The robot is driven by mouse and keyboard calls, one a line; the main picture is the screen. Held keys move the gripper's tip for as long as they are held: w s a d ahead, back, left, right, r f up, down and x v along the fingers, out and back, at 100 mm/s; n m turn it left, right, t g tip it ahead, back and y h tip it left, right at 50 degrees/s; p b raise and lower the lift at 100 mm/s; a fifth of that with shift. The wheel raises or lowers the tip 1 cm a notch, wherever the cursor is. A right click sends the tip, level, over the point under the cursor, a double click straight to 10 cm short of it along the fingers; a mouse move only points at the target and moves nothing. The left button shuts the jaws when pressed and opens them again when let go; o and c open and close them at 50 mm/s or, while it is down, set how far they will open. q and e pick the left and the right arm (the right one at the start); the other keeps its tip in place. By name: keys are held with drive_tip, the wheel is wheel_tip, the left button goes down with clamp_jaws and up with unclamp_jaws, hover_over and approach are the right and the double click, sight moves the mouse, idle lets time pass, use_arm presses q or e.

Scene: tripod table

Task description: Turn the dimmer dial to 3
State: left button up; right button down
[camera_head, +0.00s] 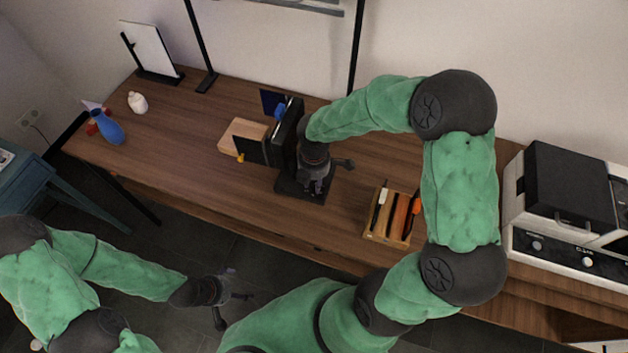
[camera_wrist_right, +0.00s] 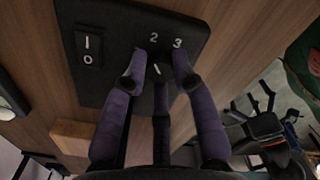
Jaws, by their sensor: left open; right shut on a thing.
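My left gripper (camera_head: 232,298) is open and empty, low in front of the table.
A wooden block (camera_head: 243,134) lies left of the panel. A wooden holder (camera_head: 390,235) with tools stands to the right, and a white and black machine (camera_head: 575,205) beyond it.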

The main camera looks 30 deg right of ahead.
sight(314, 184)
drive_tip(key=shift+m, duration=2.5)
drive_tip(key=c, duration=1)
unclamp_jaws()
drive_tip(key=shift+r, duration=0.1)
wheel_tip(314, 184, up, 12)
drive_tip(key=shift+f, duration=0.1)
